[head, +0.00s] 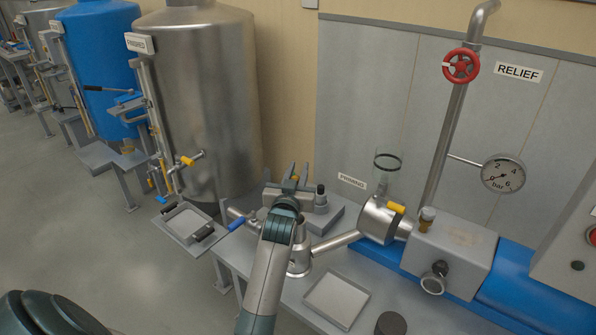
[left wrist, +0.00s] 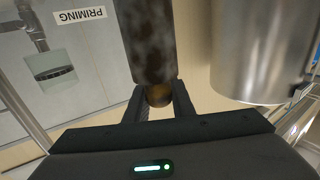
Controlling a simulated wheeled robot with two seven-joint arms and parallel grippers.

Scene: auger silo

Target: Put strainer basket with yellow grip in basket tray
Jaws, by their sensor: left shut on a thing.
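My left gripper (head: 297,172) is above the bench, pointing away from the head camera. In the left wrist view the left gripper (left wrist: 158,100) is shut on the yellow-brown grip of the strainer basket (left wrist: 150,40), a dark mottled cylinder. A shallow, empty square tray (head: 336,300) lies on the bench. I cannot tell from labels which is the basket tray. My right gripper is not in view.
A grey block (head: 325,218) with a dark cylinder (head: 320,195) stands beside the gripper. A steel pipe body with a clear priming cup (head: 385,175) is to the right. A black disc (head: 390,323) lies on the bench. A steel tank (head: 205,100) stands behind left.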

